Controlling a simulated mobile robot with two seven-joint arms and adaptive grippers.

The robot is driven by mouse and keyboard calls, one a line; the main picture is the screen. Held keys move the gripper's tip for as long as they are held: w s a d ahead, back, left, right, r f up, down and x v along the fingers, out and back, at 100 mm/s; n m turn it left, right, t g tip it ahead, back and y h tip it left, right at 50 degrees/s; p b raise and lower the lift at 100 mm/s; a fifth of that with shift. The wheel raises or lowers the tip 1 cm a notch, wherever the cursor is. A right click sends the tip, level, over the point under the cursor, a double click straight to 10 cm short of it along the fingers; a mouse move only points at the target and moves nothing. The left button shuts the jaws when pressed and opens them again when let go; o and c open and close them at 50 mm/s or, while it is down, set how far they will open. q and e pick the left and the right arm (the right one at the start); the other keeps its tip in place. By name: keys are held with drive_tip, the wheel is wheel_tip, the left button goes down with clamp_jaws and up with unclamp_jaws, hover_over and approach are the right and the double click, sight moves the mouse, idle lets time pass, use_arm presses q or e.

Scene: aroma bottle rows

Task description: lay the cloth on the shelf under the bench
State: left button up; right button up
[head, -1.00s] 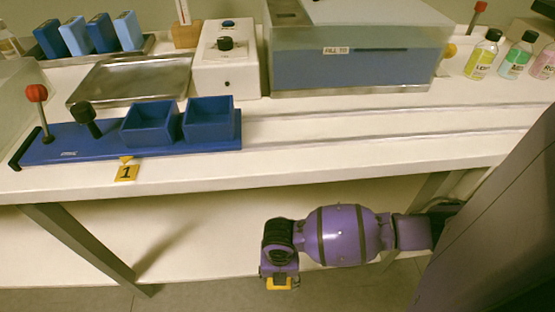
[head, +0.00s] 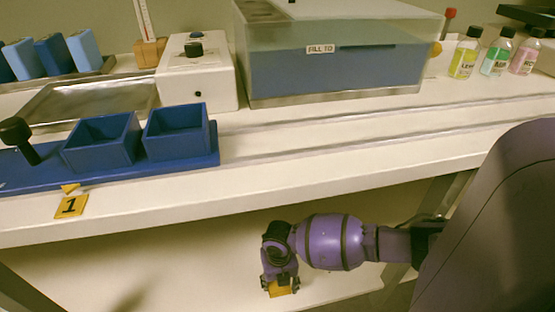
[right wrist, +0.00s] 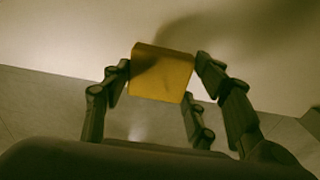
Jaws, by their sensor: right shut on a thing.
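A yellow folded cloth (head: 281,288) is held by my right gripper (head: 280,277) under the front of the bench. In the right wrist view the cloth (right wrist: 162,73) looks like a small yellow block between the fingers of the gripper (right wrist: 162,88). The pale lower shelf (head: 190,265) spreads behind and beside the cloth in the head view. The cloth appears over the shelf near its front edge; I cannot tell whether it touches the surface. My left gripper is not in view.
The bench top (head: 330,160) overhangs the shelf. It carries blue open boxes (head: 102,140), a white device (head: 195,75), a water bath (head: 335,65) and several bottles (head: 466,55). A bench leg (head: 420,220) stands at the right. The visible shelf to the left is clear.

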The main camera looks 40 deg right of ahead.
drive_tip(key=f+b, duration=0.1)
drive_tip(key=f, duration=0.2)
drive_tip(key=shift+w+d+f+b, duration=0.15)
drive_tip(key=shift+d+f+b, duration=0.05)
drive_tip(key=shift+f+b, duration=0.15)
drive_tip(key=shift+f, duration=0.15)
drive_tip(key=shift+w, duration=0.1)
drive_tip(key=o, duration=1)
drive_tip(key=shift+f, duration=0.1)
drive_tip(key=shift+c, duration=0.2)
drive_tip(key=shift+o, duration=0.3)
